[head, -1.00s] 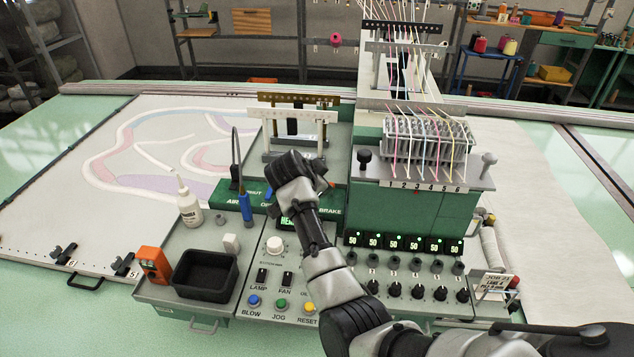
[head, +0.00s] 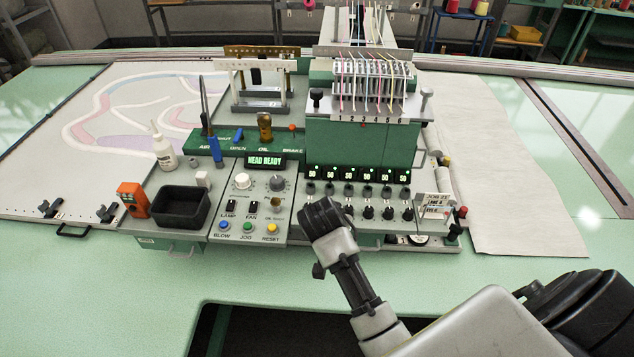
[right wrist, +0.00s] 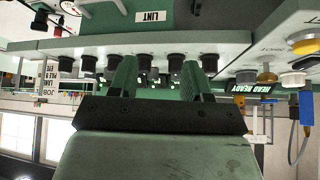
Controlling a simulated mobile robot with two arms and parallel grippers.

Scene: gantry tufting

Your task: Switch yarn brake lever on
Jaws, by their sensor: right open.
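The brake lever (head: 292,128) is a small stick with an orange-red tip, standing behind the BRAKE label (head: 292,151) at the right end of the green strip in the head view. Which way it is thrown is too small to tell. The display (head: 265,161) in front reads HEAD READY and also shows in the right wrist view (right wrist: 266,88). My right gripper (right wrist: 157,72) is open and empty in the right wrist view, its fingers toward a row of black knobs. In the head view its arm ends at the console's front edge, away from the lever, with the fingers hidden. My left gripper is not in view.
An amber oil bottle (head: 265,126) and a blue-tipped lever (head: 239,139) stand left of the brake lever. A green yarn block (head: 358,143) rises close on its right. A black tray (head: 182,206), a white bottle (head: 163,148) and front knobs (head: 243,181) are nearby.

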